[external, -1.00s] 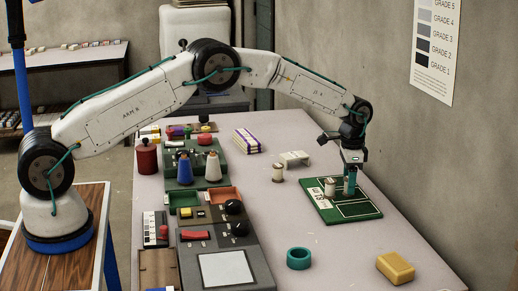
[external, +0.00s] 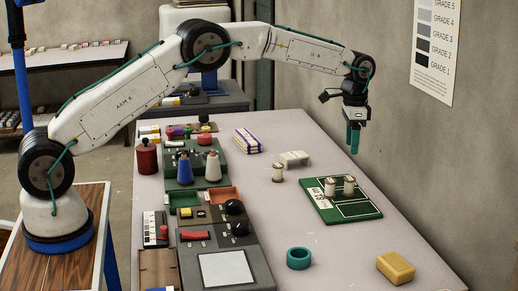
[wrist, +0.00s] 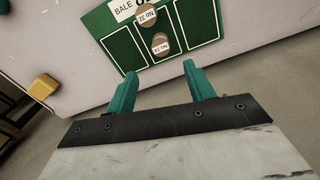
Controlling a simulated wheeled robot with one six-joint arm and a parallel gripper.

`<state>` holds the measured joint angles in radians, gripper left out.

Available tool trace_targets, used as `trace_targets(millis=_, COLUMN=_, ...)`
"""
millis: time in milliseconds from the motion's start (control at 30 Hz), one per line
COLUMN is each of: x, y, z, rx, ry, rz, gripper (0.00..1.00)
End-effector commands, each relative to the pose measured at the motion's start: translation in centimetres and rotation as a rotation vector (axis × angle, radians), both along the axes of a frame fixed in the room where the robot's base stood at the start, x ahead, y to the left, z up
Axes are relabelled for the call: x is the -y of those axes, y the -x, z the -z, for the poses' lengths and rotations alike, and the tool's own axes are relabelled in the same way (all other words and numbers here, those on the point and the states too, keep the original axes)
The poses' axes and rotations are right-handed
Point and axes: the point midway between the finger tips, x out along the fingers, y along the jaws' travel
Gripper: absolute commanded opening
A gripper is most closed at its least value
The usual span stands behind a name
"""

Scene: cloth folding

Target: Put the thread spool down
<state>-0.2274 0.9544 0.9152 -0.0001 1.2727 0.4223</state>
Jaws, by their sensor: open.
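Two pale thread spools with labels stand on the green mat (external: 358,209): one at its left part (external: 330,187) and one just to the right of it (external: 349,185). Both show from above in the wrist view, the nearer one (wrist: 160,44) in the middle panel and the other (wrist: 147,15) by the mat's label. My gripper (external: 353,152) is raised clear above the mat. In the wrist view its teal fingers (wrist: 160,70) are apart with nothing between them. A third spool (external: 278,173) stands on the table left of the mat.
A teal ring (external: 299,258) and a yellow block (external: 395,268) lie near the front. Consoles with cones and knobs (external: 222,270) fill the table's left side.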

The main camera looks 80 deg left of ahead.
Motion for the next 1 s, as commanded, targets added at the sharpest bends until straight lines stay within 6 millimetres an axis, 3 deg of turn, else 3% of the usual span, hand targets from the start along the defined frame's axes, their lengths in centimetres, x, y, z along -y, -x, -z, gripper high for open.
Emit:
trace_targets(millis=167, x=1.9, y=2.1, z=-4.9, rx=0.014, ry=-0.002, rz=-0.010, gripper=0.53)
trace_targets(millis=267, x=3.7, y=5.2, z=-9.3, rx=0.023, ry=-0.004, rz=-0.024, gripper=0.53)
trace_targets(millis=400, x=6.6, y=10.8, z=-15.0, rx=0.035, ry=-0.004, rz=-0.045, gripper=0.53)
trace_targets(millis=600, x=10.4, y=20.3, z=-20.8, rx=0.054, ry=-0.004, rz=-0.076, gripper=0.53)
trace_targets(millis=800, x=13.6, y=31.1, z=-23.7, rx=0.073, ry=-0.001, rz=-0.107, gripper=0.53)
trace_targets(millis=1000, x=16.0, y=42.3, z=-23.3, rx=0.090, ry=0.003, rz=-0.138, gripper=0.53)
